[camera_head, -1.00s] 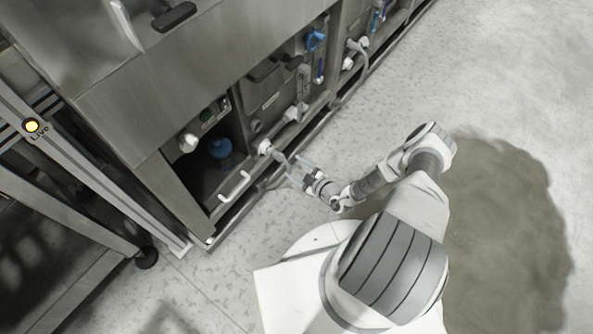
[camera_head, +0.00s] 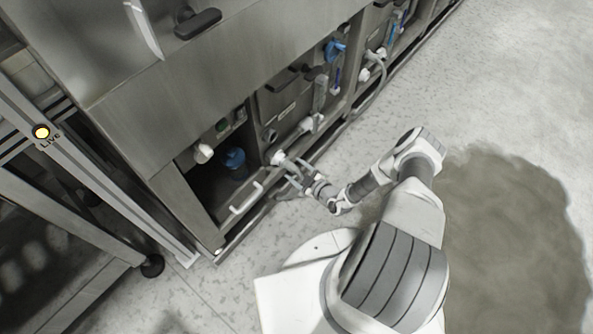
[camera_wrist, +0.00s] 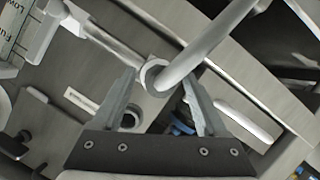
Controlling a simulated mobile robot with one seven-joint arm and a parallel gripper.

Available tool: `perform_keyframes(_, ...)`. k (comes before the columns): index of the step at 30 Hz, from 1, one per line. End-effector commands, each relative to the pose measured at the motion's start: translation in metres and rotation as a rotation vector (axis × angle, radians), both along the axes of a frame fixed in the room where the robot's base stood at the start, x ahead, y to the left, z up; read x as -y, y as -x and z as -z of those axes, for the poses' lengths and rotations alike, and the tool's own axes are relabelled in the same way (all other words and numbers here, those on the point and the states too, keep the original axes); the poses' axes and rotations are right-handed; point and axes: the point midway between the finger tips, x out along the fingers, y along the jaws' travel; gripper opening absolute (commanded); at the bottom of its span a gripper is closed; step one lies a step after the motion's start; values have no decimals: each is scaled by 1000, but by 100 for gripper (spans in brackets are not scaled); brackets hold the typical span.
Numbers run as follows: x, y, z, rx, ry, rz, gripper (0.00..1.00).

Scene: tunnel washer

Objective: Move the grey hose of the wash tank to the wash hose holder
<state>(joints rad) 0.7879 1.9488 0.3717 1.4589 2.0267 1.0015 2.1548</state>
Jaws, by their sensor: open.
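The grey hose (camera_wrist: 207,44) curves across the upper middle of the wrist view. A pale ring sits around its lower end, between and just beyond my fingertips. In the head view a light hose end (camera_head: 279,158) shows at the machine's lower front, right by my gripper (camera_head: 290,177). My gripper (camera_wrist: 160,76) is open, with one finger on each side of the ringed end. I cannot tell whether a finger touches it. I cannot make out for sure which fitting is the wash hose holder.
The steel washer front (camera_head: 225,65) runs diagonally along my left. A dark open bay holds a blue cap (camera_head: 235,158), with a white bar handle (camera_head: 246,198) below it. Other hoses hang further along (camera_head: 377,75). The floor at the right is clear.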

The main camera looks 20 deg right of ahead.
Motion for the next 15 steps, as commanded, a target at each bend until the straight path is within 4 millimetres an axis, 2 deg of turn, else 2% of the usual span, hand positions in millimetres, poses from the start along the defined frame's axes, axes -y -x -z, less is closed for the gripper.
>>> perform_keyframes(2,0,0,0,0,0,0,76)
perform_keyframes(15,0,0,0,0,0,0,0)
